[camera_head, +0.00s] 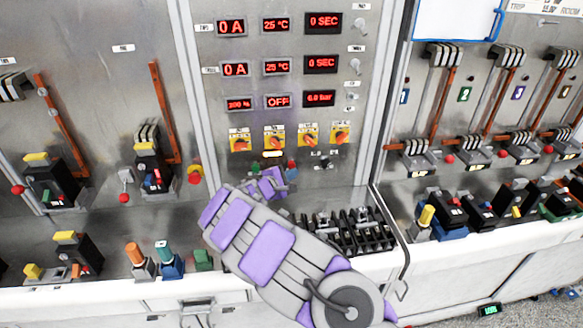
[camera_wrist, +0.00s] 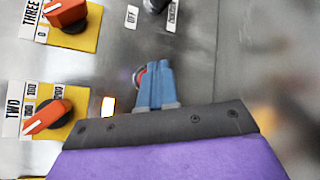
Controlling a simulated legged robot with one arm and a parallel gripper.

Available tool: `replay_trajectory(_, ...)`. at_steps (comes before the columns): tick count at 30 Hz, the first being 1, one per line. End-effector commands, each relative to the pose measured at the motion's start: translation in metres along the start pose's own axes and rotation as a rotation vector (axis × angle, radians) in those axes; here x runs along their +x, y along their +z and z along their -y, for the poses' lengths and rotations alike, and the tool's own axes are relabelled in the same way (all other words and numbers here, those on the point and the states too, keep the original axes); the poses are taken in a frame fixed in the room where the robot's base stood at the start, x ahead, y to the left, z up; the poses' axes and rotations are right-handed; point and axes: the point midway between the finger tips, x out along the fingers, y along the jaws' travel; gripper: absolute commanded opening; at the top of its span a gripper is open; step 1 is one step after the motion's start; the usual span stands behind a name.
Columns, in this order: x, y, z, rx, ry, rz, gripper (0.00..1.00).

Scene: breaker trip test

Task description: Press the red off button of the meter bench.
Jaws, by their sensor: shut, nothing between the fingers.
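The meter bench (camera_head: 290,95) is a grey upright panel with red digital displays; one display reads OFF. My gripper (camera_head: 290,173) is at the lower middle of this panel, below the row of orange knobs. In the wrist view its blue fingers (camera_wrist: 154,68) are shut together with nothing between them. A red button (camera_wrist: 138,77) shows as a small sliver with a metal ring at the left side of the fingertips. The fingers hide most of it, and I cannot tell whether they touch it.
Orange rotary knobs on yellow plates (camera_head: 274,141) sit just above my gripper. A lit white lamp (camera_wrist: 107,106) is close to the fingers. Black switches (camera_head: 350,228) stand on the ledge at right. A red mushroom button (camera_head: 194,174) is at left.

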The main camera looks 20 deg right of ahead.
Motion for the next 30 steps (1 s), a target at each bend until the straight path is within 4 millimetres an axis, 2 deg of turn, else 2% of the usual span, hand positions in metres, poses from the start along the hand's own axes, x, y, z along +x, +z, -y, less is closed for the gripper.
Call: replay_trajectory(30,0.0054,-0.0029,-0.0045,0.001,0.000,-0.001,0.00)
